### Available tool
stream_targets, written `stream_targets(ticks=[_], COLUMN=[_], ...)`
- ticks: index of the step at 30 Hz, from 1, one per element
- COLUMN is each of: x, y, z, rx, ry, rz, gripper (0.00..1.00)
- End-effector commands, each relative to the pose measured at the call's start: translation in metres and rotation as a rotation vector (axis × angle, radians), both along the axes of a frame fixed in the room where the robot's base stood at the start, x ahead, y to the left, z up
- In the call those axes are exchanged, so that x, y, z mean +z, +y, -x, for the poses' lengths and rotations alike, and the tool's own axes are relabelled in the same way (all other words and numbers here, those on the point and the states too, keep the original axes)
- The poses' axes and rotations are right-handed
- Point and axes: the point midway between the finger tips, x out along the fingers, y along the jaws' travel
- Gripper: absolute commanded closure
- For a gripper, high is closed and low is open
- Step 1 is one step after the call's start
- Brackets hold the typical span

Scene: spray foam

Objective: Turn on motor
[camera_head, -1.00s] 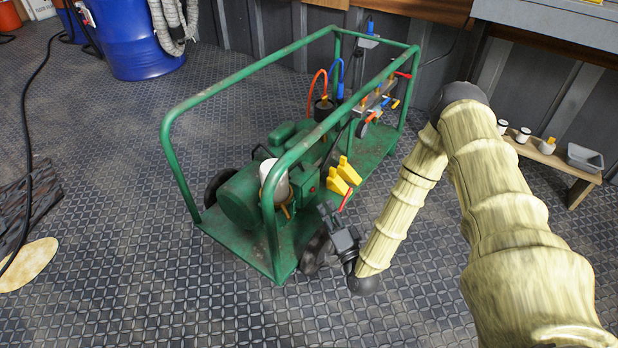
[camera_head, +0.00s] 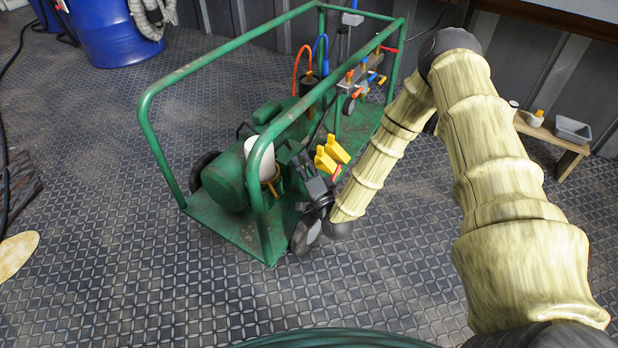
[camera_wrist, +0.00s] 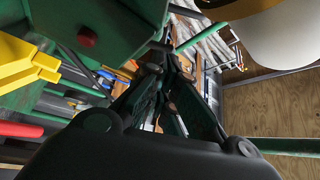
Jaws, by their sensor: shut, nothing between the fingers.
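The green motor (camera_head: 224,182) sits on the low deck of a green tube-frame cart (camera_head: 225,228). In the wrist view a green box (camera_wrist: 125,20) at upper left carries a round dark red button (camera_wrist: 87,37). My gripper (camera_head: 298,158) is at the cart's near right side, reaching in beside the motor and pointing up and left. In the wrist view my gripper's fingers (camera_wrist: 165,68) are drawn together with nothing held. The button lies to their left, apart from them. In the head view my gripper hides the box's button face.
Yellow handles (camera_head: 331,152) stand close right of my gripper. A white cylinder (camera_head: 260,155) is beside the motor, behind the cart's upright. Red and blue hoses (camera_head: 321,50) rise farther back. A low wooden bench (camera_head: 560,142) stands right.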

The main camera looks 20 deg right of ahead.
Motion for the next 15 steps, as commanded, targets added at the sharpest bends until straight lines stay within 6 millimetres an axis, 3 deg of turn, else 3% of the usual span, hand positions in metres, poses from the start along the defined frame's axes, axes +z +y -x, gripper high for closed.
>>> stream_targets(ticks=[6,15], x=[0.004,0.010], y=[0.003,0.005], z=[-0.028,-0.043], rx=[0.000,-0.001], ry=[-0.002,0.000], rz=[0.001,0.000], gripper=[1.00,1.00])
